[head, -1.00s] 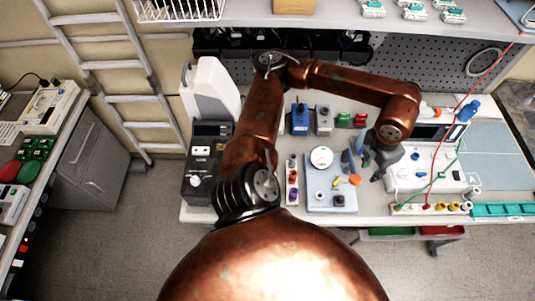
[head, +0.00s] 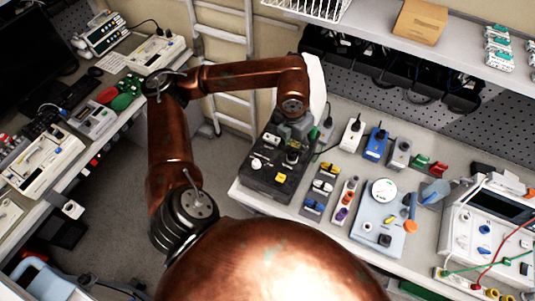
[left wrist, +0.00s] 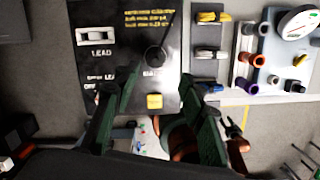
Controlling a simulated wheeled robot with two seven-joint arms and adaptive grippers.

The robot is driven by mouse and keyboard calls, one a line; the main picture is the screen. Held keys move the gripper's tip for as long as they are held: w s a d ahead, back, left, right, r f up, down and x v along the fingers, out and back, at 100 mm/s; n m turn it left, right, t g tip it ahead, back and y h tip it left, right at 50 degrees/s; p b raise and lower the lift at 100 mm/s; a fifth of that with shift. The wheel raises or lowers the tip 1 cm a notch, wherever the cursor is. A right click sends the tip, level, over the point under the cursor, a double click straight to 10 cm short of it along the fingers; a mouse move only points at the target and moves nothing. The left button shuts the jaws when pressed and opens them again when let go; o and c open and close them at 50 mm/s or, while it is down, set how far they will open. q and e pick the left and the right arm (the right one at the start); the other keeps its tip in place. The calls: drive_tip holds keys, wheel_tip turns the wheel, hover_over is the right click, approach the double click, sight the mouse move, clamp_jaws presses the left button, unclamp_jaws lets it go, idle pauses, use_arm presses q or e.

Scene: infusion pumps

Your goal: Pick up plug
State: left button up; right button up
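Several plug-like parts show, and I cannot tell which one is the task's plug. A white block with a dark cord (head: 352,132), a blue block (head: 375,143) and a grey one (head: 400,153) stand in a row on the bench. My left gripper (head: 292,140) is over the black box (head: 266,188). In the left wrist view its dark green fingers (left wrist: 160,92) are spread apart, with nothing held between them. Beyond them are the box's yellow part (left wrist: 154,101), black round knob (left wrist: 155,57) and white "LEAD" switch (left wrist: 95,36). My right gripper is out of view.
Small plug-like pieces (head: 321,188) and a strip of coloured pieces (head: 345,200) lie right of the box. A panel with a round dial (head: 382,190) and a white instrument (head: 485,230) stand further right. A white upright casing (head: 315,85) rises behind the gripper.

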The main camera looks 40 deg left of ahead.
sight(293, 153)
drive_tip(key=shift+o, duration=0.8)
use_arm(q)
drive_tip(key=f, duration=0.3)
drive_tip(key=shift+w+a, duration=0.1)
drive_tip(key=shift+a, duration=0.25)
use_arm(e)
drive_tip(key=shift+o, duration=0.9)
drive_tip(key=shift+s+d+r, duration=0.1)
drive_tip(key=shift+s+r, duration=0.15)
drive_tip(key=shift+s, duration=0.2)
use_arm(q)
drive_tip(key=f, duration=0.1)
drive_tip(key=f+p, duration=0.1)
drive_tip(key=f, duration=0.2)
drive_tip(key=shift+w+f+p, duration=0.15)
drive_tip(key=shift+w+p, duration=0.15)
drive_tip(key=shift+w, duration=0.1)
drive_tip(key=shift+f, duration=0.2)
drive_tip(key=shift+w, duration=0.1)
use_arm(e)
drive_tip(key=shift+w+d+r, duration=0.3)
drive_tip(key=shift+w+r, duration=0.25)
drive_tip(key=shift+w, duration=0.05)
use_arm(q)
drive_tip(key=shift+c, duration=0.6)
drive_tip(key=c, duration=0.5)
clamp_jaws()
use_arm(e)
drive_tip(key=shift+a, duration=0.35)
